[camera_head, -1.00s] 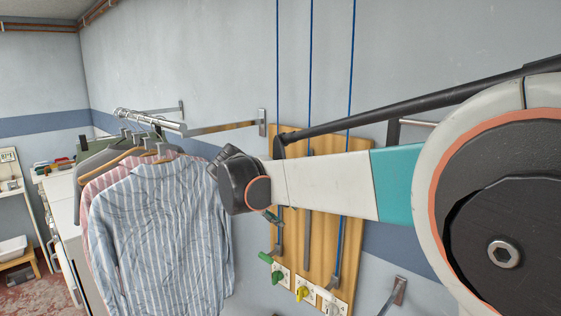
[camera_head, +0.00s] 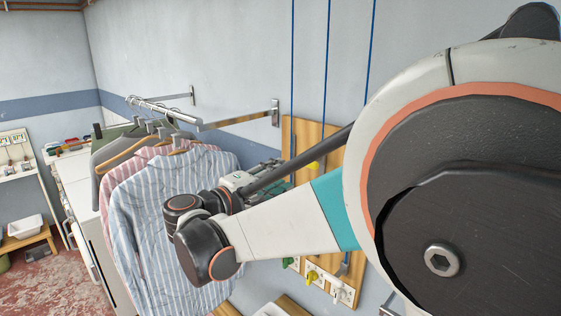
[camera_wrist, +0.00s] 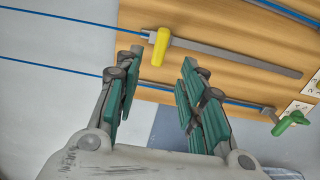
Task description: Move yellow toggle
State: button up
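The yellow toggle (camera_wrist: 160,46) is a short yellow handle at one end of a long slot in the wooden board, where a blue cord meets it. It also shows in the head view (camera_head: 314,166), high on the board. My gripper (camera_wrist: 162,64) is open in the wrist view, with its two green-padded fingers apart. The toggle appears between and just beyond the fingertips, and I cannot tell whether they touch it. In the head view my gripper (camera_head: 258,178) is partly hidden by my arm.
The wooden board (camera_head: 300,130) is on the wall, with blue cords running up. Small plates with green, yellow (camera_head: 311,277) and whitish knobs are at its foot. Shirts (camera_head: 160,220) hang from a metal rail (camera_head: 160,107) left of my arm.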

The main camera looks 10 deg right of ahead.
aim_at(305, 164)
jog(key=p+x, duration=0.1)
jog(key=x, duration=1)
grip_shut()
